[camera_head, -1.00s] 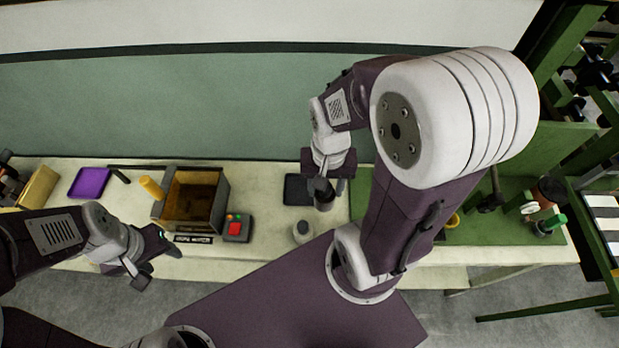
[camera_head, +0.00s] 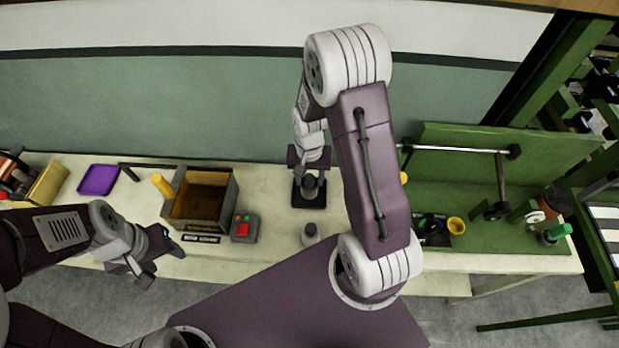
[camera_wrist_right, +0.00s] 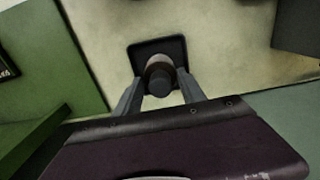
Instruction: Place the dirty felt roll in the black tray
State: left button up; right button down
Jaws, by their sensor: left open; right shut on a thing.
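My right gripper (camera_head: 309,184) is shut on a dark grey felt roll (camera_head: 309,182). In the right wrist view the gripper (camera_wrist_right: 160,90) has one finger on each side of the upright roll (camera_wrist_right: 159,78). The roll is over the black tray (camera_head: 322,203), within its outline; I cannot tell whether its lower end touches the tray floor. The tray's rim (camera_wrist_right: 183,48) also shows in the right wrist view. My left gripper (camera_head: 158,264) is open and empty in front of the bench's left part.
Another grey roll (camera_head: 310,234) stands near the bench's front edge. A brown bin (camera_head: 232,192), a red-button box (camera_head: 243,229), a yellow cylinder (camera_head: 162,185) and a purple tray (camera_head: 98,180) are to the left. A green stand (camera_head: 470,190) with tools is to the right.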

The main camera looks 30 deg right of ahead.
jog(key=shift+w+d+f, duration=0.1)
jog(key=shift+w+f, duration=0.05)
jog(key=shift+f, duration=0.2)
jog(key=shift+f, duration=0.15)
jog(key=c, duration=0.7)
grip_release()
